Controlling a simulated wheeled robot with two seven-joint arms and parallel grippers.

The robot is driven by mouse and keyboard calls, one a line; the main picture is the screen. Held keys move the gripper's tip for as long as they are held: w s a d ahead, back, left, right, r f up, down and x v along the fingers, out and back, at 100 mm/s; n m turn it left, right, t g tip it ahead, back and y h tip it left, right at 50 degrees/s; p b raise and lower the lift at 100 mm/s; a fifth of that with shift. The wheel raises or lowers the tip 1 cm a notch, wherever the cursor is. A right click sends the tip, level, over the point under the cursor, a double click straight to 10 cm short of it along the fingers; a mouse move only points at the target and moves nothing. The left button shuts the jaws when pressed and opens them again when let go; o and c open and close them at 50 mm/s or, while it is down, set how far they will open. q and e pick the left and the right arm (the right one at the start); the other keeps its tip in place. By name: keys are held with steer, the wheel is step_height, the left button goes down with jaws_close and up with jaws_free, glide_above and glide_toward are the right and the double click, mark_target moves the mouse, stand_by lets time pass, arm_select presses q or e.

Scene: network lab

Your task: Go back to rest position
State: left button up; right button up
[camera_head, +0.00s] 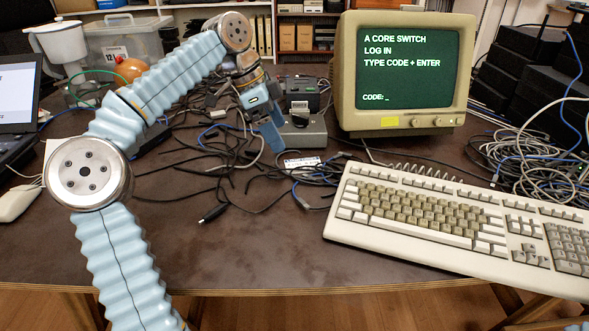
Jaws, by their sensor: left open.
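My left arm comes in from the left, bends over the table and reaches toward the back middle. My left gripper (268,132) points down over the tangle of black cables, in front of a grey device (303,132). It is open and I see nothing held in it. Whether its fingertips touch the cables or the device, I cannot tell. My right gripper is not in view; only a small light-blue bit shows at the bottom right corner.
A beige monitor (406,75) shows a green login screen. A beige keyboard (430,222) lies at the right, with cables (520,150) heaped behind it. A laptop (18,95) and a mouse (16,203) are at the left. The brown table (260,250) is bare at the front middle.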

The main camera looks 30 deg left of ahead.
arm_select(q)
steer(key=shift+f, duration=0.3)
steer(key=shift+d+r, duration=0.1)
steer(key=shift+r, duration=0.05)
stand_by(0.5)
steer(key=p+v, duration=0.2)
steer(key=v, duration=0.7)
steer(key=shift+r+p, duration=0.35)
